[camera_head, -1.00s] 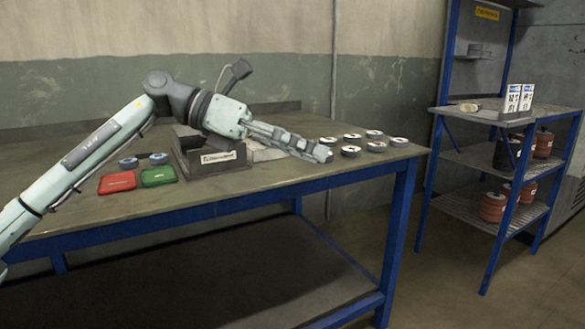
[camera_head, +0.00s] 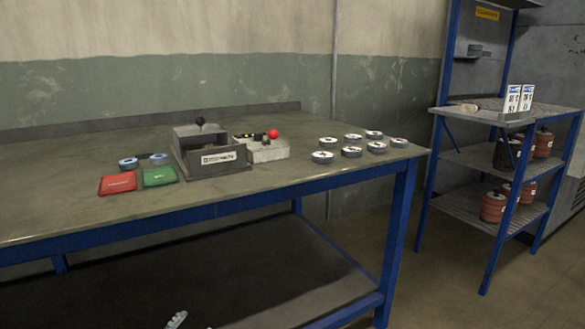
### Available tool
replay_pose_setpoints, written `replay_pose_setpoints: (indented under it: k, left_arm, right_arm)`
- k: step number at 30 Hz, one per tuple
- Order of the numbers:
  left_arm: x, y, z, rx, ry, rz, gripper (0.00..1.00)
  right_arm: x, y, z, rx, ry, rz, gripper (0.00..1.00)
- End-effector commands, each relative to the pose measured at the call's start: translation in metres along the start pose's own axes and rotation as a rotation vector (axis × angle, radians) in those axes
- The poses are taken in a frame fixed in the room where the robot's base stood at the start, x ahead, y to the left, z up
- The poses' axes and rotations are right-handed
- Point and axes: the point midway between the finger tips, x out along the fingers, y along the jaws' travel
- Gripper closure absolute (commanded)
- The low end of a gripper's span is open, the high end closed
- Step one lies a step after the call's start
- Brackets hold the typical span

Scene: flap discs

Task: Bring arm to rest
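Only a small pale, toothed tip of my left gripper (camera_head: 177,319) shows at the bottom edge, low in front of the workbench and left of centre. The rest of it and its arm are out of view, so I cannot tell whether it is open or shut. It is clear of everything on the tabletop. My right gripper is not in view. Several grey flap discs (camera_head: 351,152) lie flat in a group at the bench's right end. Two more discs (camera_head: 129,163) with blue rims lie near the left, behind the red and green pads.
The workbench (camera_head: 80,222) has blue legs and a lower shelf. On it are a red pad (camera_head: 118,184), a green pad (camera_head: 159,177), a dark box fixture (camera_head: 215,160) with a black knob and a pale block (camera_head: 266,151) with a red ball. A blue rack (camera_head: 440,170) stands right.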

Motion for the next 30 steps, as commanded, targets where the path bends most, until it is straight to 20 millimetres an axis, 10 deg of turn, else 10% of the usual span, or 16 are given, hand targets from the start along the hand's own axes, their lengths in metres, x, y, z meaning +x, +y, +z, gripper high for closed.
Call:
replay_pose_setpoints:
  k: [6, 12, 18, 30]
  left_arm:
    - [-0.065, 0.055, 0.148, -0.189, -0.421, 0.127, 0.51]
    - [-0.135, 0.091, 0.23, -0.3, -0.706, 0.208, 0.51]
    - [-0.167, 0.104, 0.257, -0.341, -0.818, 0.239, 0.51]
    - [-0.168, 0.105, 0.259, -0.341, -0.823, 0.24, 0.51]
  right_arm:
    - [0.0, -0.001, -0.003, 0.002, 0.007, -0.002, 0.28]
    - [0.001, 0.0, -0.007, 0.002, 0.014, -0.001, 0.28]
    - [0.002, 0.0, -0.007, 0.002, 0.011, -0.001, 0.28]
    - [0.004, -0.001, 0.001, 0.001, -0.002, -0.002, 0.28]
